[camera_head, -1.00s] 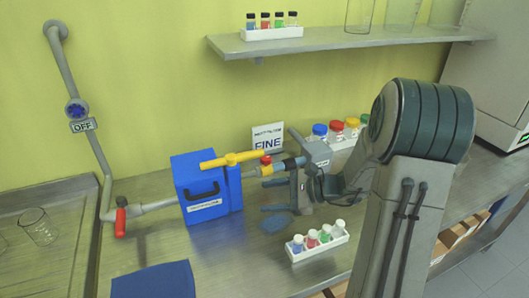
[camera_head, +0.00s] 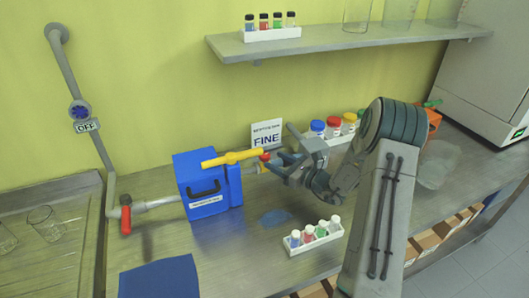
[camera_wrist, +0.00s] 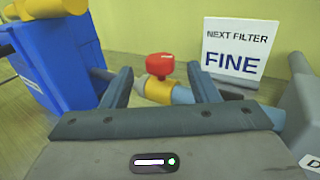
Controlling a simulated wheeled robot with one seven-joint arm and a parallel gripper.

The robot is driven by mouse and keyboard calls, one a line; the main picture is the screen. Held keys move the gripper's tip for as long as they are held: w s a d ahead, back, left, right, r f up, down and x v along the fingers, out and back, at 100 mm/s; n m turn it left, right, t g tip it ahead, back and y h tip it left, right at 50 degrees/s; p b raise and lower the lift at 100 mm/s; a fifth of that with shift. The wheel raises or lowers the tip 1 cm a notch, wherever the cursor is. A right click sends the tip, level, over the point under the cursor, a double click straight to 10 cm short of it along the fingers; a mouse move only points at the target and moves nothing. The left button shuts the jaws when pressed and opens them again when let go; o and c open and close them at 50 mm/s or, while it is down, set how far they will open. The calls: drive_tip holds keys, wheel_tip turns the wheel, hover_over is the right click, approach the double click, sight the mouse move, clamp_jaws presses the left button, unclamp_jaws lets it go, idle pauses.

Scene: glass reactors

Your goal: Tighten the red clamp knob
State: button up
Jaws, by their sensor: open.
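The red clamp knob (camera_wrist: 160,66) stands up from a yellow clamp collar (camera_wrist: 157,90) on the pipe in the wrist view. In the head view the knob (camera_head: 265,157) shows just left of my gripper. My gripper (camera_head: 277,160) is open and points left towards the knob. In the wrist view my two fingers (camera_wrist: 162,85) stand apart on either side of the knob, with the knob seen in the gap beyond them. I cannot tell how far the fingertips are from it.
A blue box (camera_head: 208,185) with a yellow lever (camera_head: 232,157) stands left of the gripper. A FINE sign (camera_head: 267,134) is behind. A rack of small vials (camera_head: 314,235) is in front, and capped bottles (camera_head: 333,124) stand behind the arm. A shelf (camera_head: 350,40) runs above.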

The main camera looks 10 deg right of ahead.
sight(269, 157)
drive_tip(key=p+x, duration=0.1)
drive_tip(key=x, duration=0.4)
drive_tip(key=shift+w+a, duration=0.25)
drive_tip(key=c, duration=1)
